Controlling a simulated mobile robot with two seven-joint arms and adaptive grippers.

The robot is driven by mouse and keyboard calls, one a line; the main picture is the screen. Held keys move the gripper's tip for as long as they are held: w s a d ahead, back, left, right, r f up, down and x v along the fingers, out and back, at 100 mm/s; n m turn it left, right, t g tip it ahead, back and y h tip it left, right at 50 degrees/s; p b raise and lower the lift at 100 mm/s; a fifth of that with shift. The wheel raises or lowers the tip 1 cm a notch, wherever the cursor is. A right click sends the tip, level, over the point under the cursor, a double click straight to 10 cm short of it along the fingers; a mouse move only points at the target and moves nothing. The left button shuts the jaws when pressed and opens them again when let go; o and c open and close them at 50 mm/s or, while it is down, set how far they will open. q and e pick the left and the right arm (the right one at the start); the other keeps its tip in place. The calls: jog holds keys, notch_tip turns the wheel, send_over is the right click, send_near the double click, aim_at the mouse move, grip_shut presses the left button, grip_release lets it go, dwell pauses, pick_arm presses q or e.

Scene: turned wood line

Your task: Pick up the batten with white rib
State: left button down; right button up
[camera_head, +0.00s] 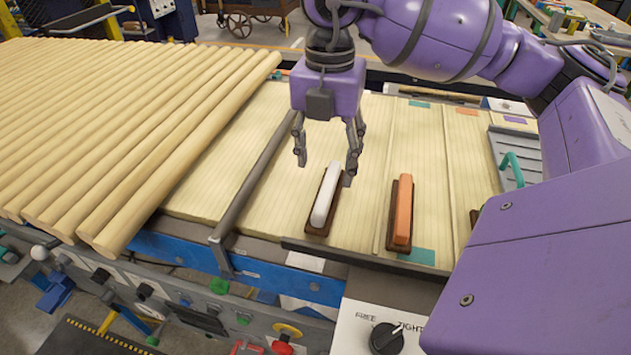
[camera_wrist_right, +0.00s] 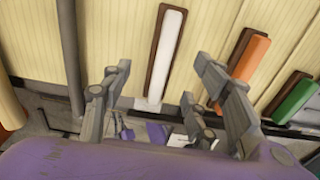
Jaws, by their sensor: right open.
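The batten with white rib (camera_head: 324,199) lies on the pale slatted surface in the head view, a dark brown base with a white bar on top. It also shows in the right wrist view (camera_wrist_right: 166,54), beyond and between the fingers. My right gripper (camera_head: 325,172) is open and empty, pointing down just above and behind the batten; its right finger overlaps the batten's far end in the picture. I cannot tell the exact height gap. In the right wrist view the gripper (camera_wrist_right: 160,85) has its two fingers spread wide. My left gripper is not in view.
A batten with an orange rib (camera_head: 403,212) lies to the right; one with a green rib (camera_wrist_right: 294,100) lies further along. A dark metal bar (camera_head: 257,180) crosses the surface at left, beside a row of wooden rods (camera_head: 120,130). A knob panel (camera_head: 380,328) stands in front.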

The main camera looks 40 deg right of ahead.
aim_at(327, 186)
jog(key=f, duration=0.1)
jog(key=s+f, duration=0.1)
jog(key=f, duration=0.1)
notch_tip(327, 186, down, 4)
jog(key=shift+w+a+r+p, duration=0.1)
jog(key=shift+r+p, duration=0.15)
jog(key=shift+p, duration=0.1)
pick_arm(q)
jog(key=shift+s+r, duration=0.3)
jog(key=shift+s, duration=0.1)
pick_arm(e)
jog(key=shift+f, duration=0.15)
jog(key=c, duration=1.3)
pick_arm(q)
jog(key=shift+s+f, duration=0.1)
